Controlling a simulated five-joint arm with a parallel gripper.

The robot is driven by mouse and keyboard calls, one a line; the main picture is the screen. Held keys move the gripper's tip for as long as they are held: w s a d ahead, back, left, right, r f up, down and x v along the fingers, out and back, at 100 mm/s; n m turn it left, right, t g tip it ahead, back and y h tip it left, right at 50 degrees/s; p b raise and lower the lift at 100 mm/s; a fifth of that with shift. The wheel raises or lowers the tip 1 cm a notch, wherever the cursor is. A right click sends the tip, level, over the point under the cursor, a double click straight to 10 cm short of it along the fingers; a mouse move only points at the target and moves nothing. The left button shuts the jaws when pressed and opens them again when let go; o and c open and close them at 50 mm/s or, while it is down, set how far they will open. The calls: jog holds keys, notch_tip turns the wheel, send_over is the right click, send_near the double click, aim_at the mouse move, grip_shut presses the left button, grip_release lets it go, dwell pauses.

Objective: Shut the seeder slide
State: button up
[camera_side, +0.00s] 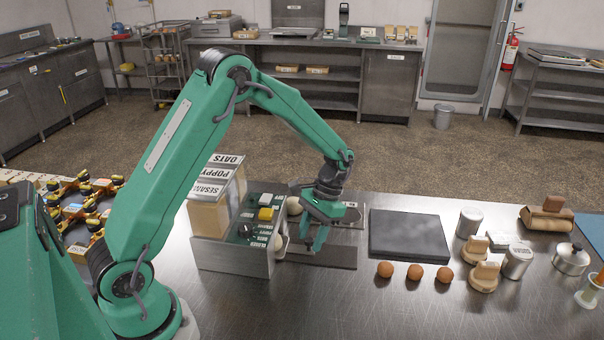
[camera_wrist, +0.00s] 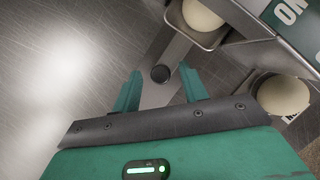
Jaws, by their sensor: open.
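The seeder (camera_side: 232,258) is a metal box with hoppers labelled OATS, POPPY and SESAME and a green control panel (camera_side: 262,222). In the wrist view, a flat grey metal strip (camera_wrist: 178,48) with a round black knob (camera_wrist: 160,74) runs out from beside a dough cup; it looks like the slide, extended. My gripper (camera_side: 316,242) is to the right of the seeder, pointing down. Its open fingers (camera_wrist: 160,92) stand on either side of the knob, with a gap visible on both sides. My gripper hides the knob in the side view.
Pale dough balls (camera_side: 278,241) (camera_wrist: 203,13) sit in cups along the seeder's side. Tins and wooden stamps (camera_side: 483,277) stand further right.

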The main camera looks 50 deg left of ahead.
aim_at(289, 250)
jog(key=shift+c, duration=0.2)
grip_shut()
jog(key=shift+s+a, duration=1.45)
jog(key=shift+o, duration=0.2)
grip_release()
jog(key=shift+r, duration=0.1)
jog(key=v, duration=0.7)
jog(key=shift+r, duration=0.3)
jog(key=shift+w+a+r, duration=0.1)
jog(key=shift+w+a, duration=0.05)
